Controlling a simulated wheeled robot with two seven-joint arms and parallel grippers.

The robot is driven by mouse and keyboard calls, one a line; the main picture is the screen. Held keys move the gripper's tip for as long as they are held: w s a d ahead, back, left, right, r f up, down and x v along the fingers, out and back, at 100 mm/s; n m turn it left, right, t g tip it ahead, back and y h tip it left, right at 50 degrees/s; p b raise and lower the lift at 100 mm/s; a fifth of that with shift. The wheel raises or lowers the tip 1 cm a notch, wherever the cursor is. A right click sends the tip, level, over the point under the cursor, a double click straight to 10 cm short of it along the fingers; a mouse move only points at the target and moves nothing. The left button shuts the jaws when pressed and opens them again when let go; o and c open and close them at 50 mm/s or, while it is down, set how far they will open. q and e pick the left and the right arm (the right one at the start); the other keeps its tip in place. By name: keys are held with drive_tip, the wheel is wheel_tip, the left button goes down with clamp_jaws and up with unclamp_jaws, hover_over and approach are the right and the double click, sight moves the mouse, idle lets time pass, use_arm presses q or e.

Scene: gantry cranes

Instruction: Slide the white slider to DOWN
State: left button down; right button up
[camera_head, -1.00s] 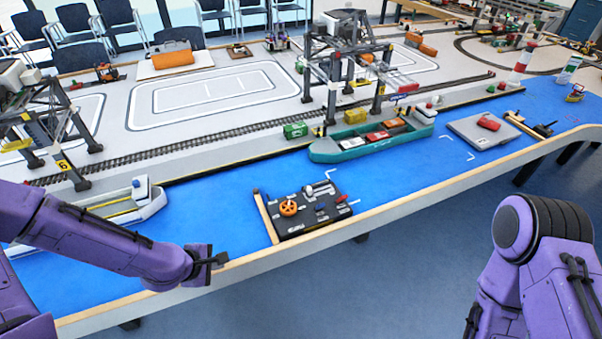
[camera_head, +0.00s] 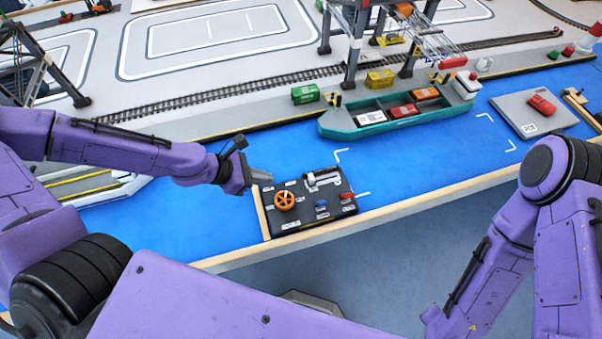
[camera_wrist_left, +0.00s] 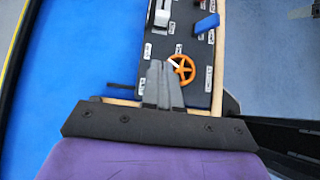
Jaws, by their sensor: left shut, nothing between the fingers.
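The black control panel (camera_head: 305,214) lies on the blue table near its front edge. The white slider (camera_head: 322,180) is at the panel's far side, in front of my left gripper's tips and to the right in the head view. It also shows at the top of the left wrist view (camera_wrist_left: 162,17); its labels are too small to read. My left gripper (camera_head: 262,176) is shut and empty at the panel's left end, apart from the slider. In the left wrist view its fingers (camera_wrist_left: 158,68) appear just left of the orange wheel.
The orange wheel (camera_head: 284,200), a blue switch (camera_head: 321,205) and a red part (camera_head: 347,196) share the panel. A wooden strip (camera_head: 262,212) borders its left end. A teal ship (camera_head: 400,118) lies behind. Blue surface is free beyond the panel.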

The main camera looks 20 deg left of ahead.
sight(309, 179)
use_arm(q)
drive_tip(key=d+f, duration=0.1)
drive_tip(key=d+f+b, duration=0.1)
drive_tip(key=f, duration=0.1)
drive_tip(key=shift+w, duration=0.35)
drive_tip(key=b+x, duration=0.1)
drive_tip(key=x, duration=0.1)
drive_tip(key=w+x, duration=0.1)
drive_tip(key=x, duration=0.1)
drive_tip(key=shift+a+b, duration=0.15)
drive_tip(key=shift+b, duration=0.2)
drive_tip(key=shift+w+d+r+p, duration=0.1)
drive_tip(key=shift+w+d+p, duration=0.1)
drive_tip(key=shift+w+d, duration=0.3)
drive_tip(key=shift+w+d+r+p, duration=0.15)
drive_tip(key=shift+w+d, duration=0.1)
drive_tip(key=shift+d, duration=0.45)
drive_tip(key=shift+w+d+r, duration=0.1)
drive_tip(key=shift+w+d, duration=0.1)
drive_tip(key=shift+d, duration=0.35)
drive_tip(key=shift+w, duration=0.2)
use_arm(e)
wheel_tip(309, 179, down, 3)
drive_tip(key=shift+r, duration=0.15)
use_arm(q)
drive_tip(key=shift+d, duration=0.1)
